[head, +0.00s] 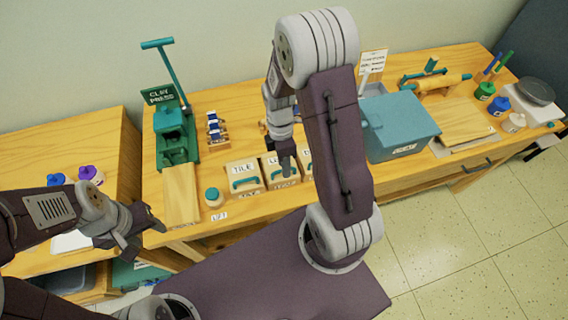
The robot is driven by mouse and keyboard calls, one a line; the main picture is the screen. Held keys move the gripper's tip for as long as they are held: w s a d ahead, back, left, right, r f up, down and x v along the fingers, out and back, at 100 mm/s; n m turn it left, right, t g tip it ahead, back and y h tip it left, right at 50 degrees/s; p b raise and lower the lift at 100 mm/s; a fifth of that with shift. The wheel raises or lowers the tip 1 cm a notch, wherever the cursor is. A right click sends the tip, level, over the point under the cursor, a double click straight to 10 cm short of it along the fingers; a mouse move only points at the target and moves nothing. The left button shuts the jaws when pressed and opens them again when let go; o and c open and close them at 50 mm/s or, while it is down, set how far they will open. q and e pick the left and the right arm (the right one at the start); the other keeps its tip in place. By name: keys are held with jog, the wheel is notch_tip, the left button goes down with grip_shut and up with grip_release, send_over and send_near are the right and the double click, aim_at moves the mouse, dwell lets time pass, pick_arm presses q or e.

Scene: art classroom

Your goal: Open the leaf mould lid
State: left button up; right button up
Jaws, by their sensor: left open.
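Several small wooden moulds with teal handles stand in a row on the wooden table. The left one (243,178) carries a label that reads TILE. The middle one (278,182) has a small, hard-to-read label that seems to say LEAF; its lid looks shut. A third mould (306,158) is mostly hidden behind my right arm. My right gripper (286,168) points down at the middle mould, over its handle, and hides part of it. I cannot tell whether its fingers touch the handle. My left gripper (147,233) is open and empty at the table's front left corner.
A green clay press (172,133) with a long lever stands left of the moulds, beside a small teal-topped jar (213,196). A large teal box (400,125) stands to the right. Paint pots and a rolling pin (440,84) are further right.

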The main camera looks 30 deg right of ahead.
grip_shut()
dwell(1.4)
